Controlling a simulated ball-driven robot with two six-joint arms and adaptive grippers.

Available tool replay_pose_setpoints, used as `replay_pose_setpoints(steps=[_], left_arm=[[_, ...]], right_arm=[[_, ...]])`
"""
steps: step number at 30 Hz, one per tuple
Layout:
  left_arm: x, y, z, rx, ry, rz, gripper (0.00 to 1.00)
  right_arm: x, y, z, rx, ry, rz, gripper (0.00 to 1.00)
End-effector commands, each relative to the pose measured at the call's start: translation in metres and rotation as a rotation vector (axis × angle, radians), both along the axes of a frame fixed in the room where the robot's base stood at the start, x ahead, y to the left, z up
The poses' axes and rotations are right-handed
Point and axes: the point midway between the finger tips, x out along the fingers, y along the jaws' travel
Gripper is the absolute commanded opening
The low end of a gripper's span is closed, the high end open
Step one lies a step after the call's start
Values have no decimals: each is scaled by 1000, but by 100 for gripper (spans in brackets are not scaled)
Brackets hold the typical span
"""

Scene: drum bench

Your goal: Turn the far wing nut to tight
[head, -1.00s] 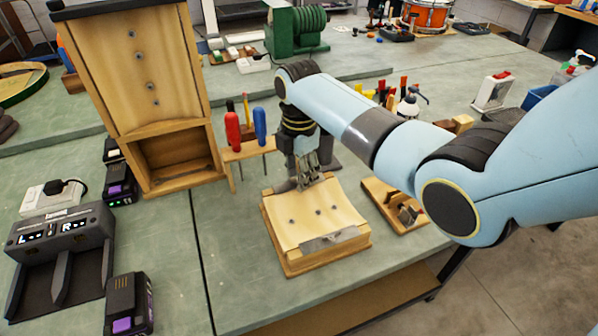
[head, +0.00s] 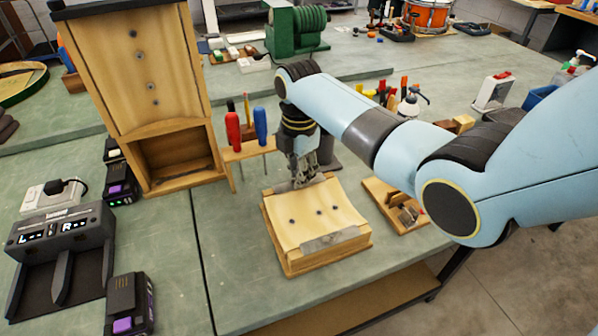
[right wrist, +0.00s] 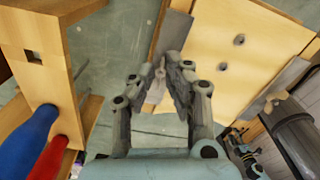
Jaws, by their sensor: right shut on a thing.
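The wooden block (head: 290,259) lies on the green bench with a pale curved wooden sheet (head: 312,216) on top. A grey metal bar (head: 330,239) crosses its near edge, and another bar (head: 283,187) lies at its far edge. My right gripper (head: 306,178) points down at the far edge. In the right wrist view its fingers (right wrist: 157,88) are shut on the small grey far wing nut (right wrist: 159,72) beside the far bar (right wrist: 172,42). The fingers hide the wing nut in the head view. My left gripper is not in view.
A wooden rack with a red screwdriver (head: 232,131) and a blue one (head: 260,125) stands close left of my right gripper. A tall wooden box (head: 139,70) stands further left. A small wooden tray (head: 382,193) lies right of the block.

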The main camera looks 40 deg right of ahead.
Motion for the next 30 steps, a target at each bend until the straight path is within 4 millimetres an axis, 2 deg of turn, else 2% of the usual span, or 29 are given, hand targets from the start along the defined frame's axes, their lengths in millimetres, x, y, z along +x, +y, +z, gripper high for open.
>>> replay_pose_setpoints(steps=[21,22,24,27,30], left_arm=[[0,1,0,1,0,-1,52],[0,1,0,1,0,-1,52],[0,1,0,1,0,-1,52],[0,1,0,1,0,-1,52],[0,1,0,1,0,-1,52]], right_arm=[[-1,-1,-1,-2,4,0,0],[-1,-1,-1,-2,4,0,15],[-1,-1,-1,-2,4,0,24],[-1,-1,-1,-1,3,0,36],[-1,-1,0,-1,2,0,36]])
